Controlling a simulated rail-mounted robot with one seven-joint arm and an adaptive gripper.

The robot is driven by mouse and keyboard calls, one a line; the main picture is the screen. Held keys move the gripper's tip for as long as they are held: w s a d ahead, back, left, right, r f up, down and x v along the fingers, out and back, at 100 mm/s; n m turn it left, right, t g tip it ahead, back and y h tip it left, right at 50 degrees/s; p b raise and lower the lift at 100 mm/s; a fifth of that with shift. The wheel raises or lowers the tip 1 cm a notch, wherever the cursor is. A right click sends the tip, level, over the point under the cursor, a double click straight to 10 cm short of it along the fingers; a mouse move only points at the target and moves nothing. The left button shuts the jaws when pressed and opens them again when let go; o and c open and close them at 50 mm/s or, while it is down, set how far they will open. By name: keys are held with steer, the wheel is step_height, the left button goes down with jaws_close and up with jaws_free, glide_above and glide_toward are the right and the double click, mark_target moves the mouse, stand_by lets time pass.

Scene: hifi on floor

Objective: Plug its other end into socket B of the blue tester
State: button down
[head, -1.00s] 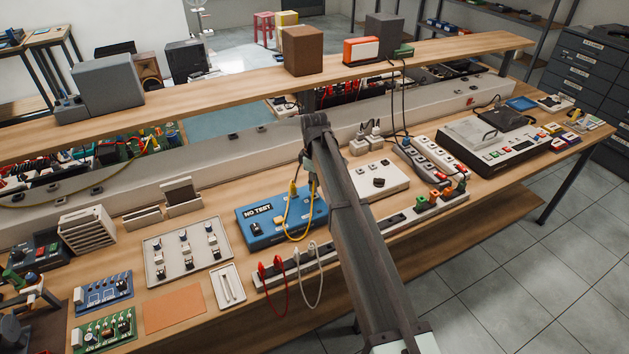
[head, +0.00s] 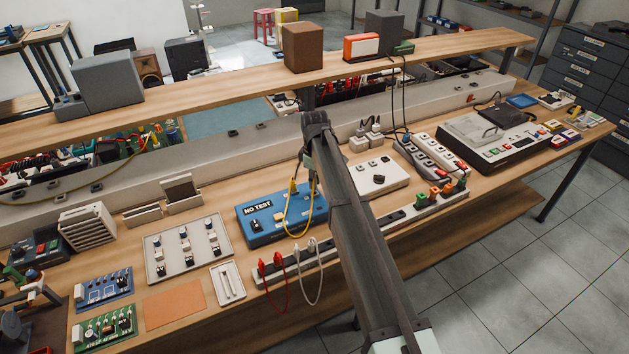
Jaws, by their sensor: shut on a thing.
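The blue tester (head: 262,232), labelled NO TEST, lies on the bench left of my arm. A yellow plug (head: 293,186) stands upright at its back edge. A yellow cable (head: 287,222) runs from that plug, loops down over the tester's front and rises to my gripper (head: 312,178). My gripper points down over the tester's right part, mostly hidden behind my arm. It is shut on the cable's other end. That end's plug is largely hidden, and I cannot tell whether it touches the tester. The socket letters are too small to read.
A power strip (head: 330,247) with red and white leads runs along the front edge. A white box with a black knob (head: 379,179) stands right of my arm. A component tray (head: 187,250) lies left of the tester. The raised shelf (head: 220,88) spans behind.

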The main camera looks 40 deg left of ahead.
steer(key=shift+f, duration=1.05)
stand_by(3.0)
steer(key=c, duration=1)
jaws_free()
steer(key=shift+c, duration=0.2)
step_height(320, 180, up, 12)
steer(key=shift+f, duration=0.15)
steer(key=shift+r+p, duration=1)
steer(key=shift+r, duration=1.7)
